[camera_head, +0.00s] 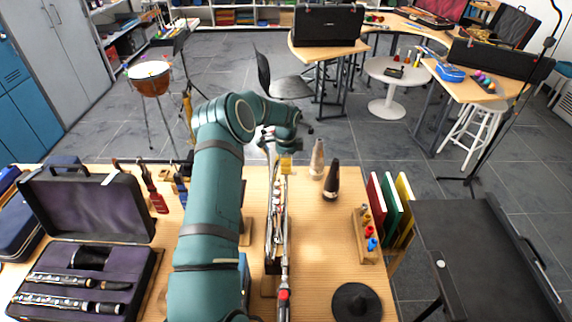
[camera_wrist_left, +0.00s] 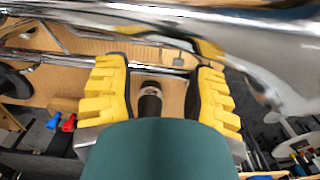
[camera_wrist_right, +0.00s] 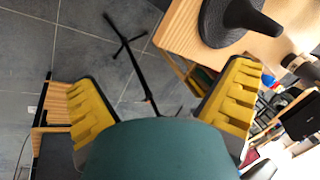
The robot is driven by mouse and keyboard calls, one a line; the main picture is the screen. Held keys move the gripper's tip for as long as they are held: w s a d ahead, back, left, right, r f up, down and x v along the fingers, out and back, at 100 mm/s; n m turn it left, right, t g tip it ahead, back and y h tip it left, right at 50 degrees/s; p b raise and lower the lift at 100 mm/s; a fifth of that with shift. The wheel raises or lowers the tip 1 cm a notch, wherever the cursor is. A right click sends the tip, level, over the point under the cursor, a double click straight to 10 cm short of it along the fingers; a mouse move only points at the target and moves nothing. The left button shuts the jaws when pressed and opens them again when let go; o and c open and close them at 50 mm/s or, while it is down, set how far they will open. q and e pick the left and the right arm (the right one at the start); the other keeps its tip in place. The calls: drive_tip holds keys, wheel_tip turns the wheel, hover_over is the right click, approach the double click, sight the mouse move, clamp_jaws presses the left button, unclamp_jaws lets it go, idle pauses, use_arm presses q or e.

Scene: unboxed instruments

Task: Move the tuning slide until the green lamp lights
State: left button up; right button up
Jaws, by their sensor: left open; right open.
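A long silver brass instrument (camera_head: 277,225) lies on the wooden table (camera_head: 315,270), running away from me. A small red part (camera_head: 284,294) sits at its near end. I cannot tell which section is the tuning slide, and no lit green lamp shows. My left gripper (camera_head: 285,160) is at the instrument's far end. In the left wrist view its yellow fingers (camera_wrist_left: 162,70) are open, with blurred silver tubing close across the top; I cannot tell if they touch it. My right gripper (camera_wrist_right: 160,80) is open and empty, off the table's side in the right wrist view.
An open black case with clarinet parts (camera_head: 85,225) fills the table's left. Two cone-shaped mutes (camera_head: 331,182) stand right of the instrument. A small wooden rack (camera_head: 367,240), upright coloured books (camera_head: 389,208) and a black mute (camera_head: 357,302) line the right side.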

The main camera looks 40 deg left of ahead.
use_arm(q)
drive_tip(key=shift+s+d+f, duration=0.15)
drive_tip(key=shift+s+f, duration=0.1)
drive_tip(key=shift+f, duration=0.1)
clamp_jaws()
drive_tip(key=shift+s, duration=0.15)
drive_tip(key=shift+w+f+b, duration=0.1)
drive_tip(key=shift+w+b, duration=0.1)
drive_tip(key=shift+b, duration=0.35)
drive_tip(key=o, duration=1.2)
unclamp_jaws()
drive_tip(key=shift+w+a, duration=0.15)
drive_tip(key=shift+a, duration=0.05)
drive_tip(key=shift+o, duration=1.3)
drive_tip(key=shift+w+a+f, duration=0.15)
drive_tip(key=shift+w, duration=0.1)
drive_tip(key=shift+s+r, duration=0.15)
drive_tip(key=shift+r, duration=0.2)
wheel_tip(320, 180, up, 12)
